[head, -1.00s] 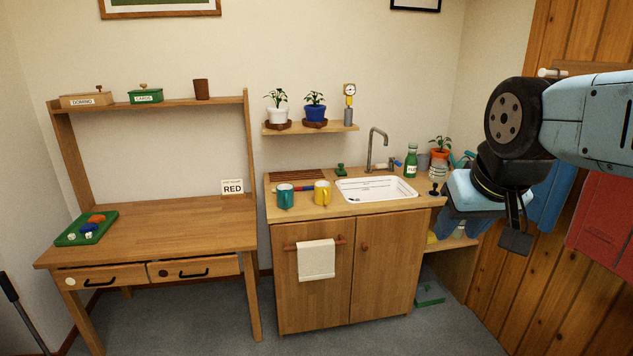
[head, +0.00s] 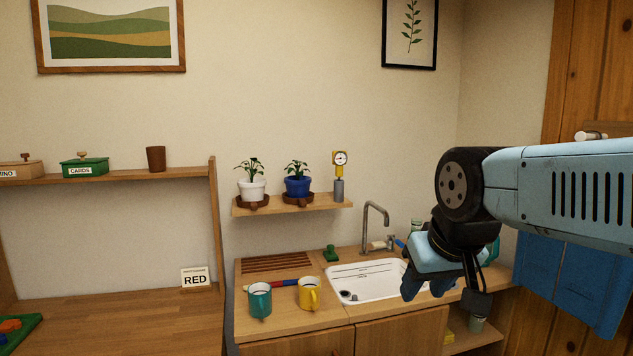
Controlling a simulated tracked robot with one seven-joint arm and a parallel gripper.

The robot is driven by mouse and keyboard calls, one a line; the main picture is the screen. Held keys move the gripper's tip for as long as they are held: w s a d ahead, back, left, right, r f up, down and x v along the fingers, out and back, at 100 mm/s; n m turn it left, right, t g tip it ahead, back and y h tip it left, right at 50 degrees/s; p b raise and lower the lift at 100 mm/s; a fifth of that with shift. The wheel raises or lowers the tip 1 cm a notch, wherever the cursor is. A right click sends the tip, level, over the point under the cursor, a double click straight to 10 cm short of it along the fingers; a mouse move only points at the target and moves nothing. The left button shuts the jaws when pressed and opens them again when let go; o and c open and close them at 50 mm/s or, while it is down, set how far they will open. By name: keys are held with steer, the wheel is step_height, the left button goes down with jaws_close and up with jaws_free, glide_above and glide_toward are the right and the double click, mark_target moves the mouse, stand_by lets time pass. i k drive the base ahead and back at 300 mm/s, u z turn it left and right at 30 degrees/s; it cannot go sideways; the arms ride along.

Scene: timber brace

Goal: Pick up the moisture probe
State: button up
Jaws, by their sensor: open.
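The moisture probe (head: 340,164) has a yellow body with a round white dial. It stands upright in a grey cylindrical holder (head: 339,190) at the right end of the small wall shelf (head: 325,203). Its lower part is hidden inside the holder. My gripper (head: 425,290) is open, to the right of the probe and lower, in front of the sink's right side. It is apart from the probe, and nothing shows between its fingers.
A white pot (head: 252,189) and a blue pot (head: 298,186) with plants stand left of the probe. Below are a tap (head: 368,226), a sink (head: 350,287), a teal mug (head: 259,300) and a yellow mug (head: 309,294). The wall above the shelf is clear.

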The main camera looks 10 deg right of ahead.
mark_target(339, 158)
steer(key=u, duration=0.1)
steer(key=i, duration=1.35)
steer(key=u, duration=0.1)
